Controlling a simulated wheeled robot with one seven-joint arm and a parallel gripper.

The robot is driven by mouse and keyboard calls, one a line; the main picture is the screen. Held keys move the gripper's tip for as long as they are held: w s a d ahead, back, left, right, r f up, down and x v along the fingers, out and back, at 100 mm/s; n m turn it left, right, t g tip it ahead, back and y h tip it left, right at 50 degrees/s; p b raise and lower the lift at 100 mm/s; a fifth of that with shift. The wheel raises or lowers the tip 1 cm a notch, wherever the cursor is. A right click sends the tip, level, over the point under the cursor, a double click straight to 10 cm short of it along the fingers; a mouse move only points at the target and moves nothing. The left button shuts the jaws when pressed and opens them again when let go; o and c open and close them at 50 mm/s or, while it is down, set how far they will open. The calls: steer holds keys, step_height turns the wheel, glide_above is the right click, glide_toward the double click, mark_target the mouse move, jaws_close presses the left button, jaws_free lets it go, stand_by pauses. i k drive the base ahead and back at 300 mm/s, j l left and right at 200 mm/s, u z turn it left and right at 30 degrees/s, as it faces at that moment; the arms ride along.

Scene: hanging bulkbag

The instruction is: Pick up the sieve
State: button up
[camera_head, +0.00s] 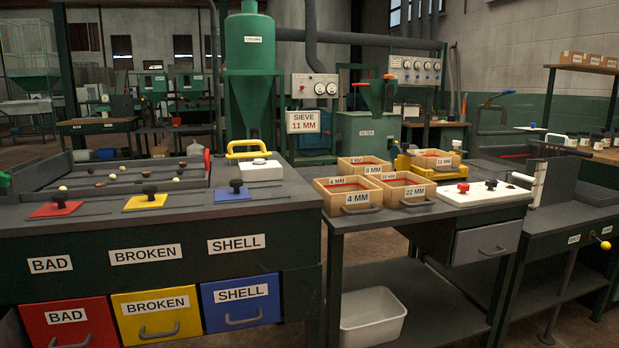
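Several square wooden sieve-like frames with size labels and front handles sit on the middle bench. The 4 MM frame (331,207) is at the front left, with a red inside. The 22 MM frame (397,203) is to its right. My gripper is not in view.
Right of the frames is a white panel (484,193) with knobs. A white bin (372,316) stands below.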

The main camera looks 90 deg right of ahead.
mark_target(441, 161)
steer(key=z, duration=3.75)
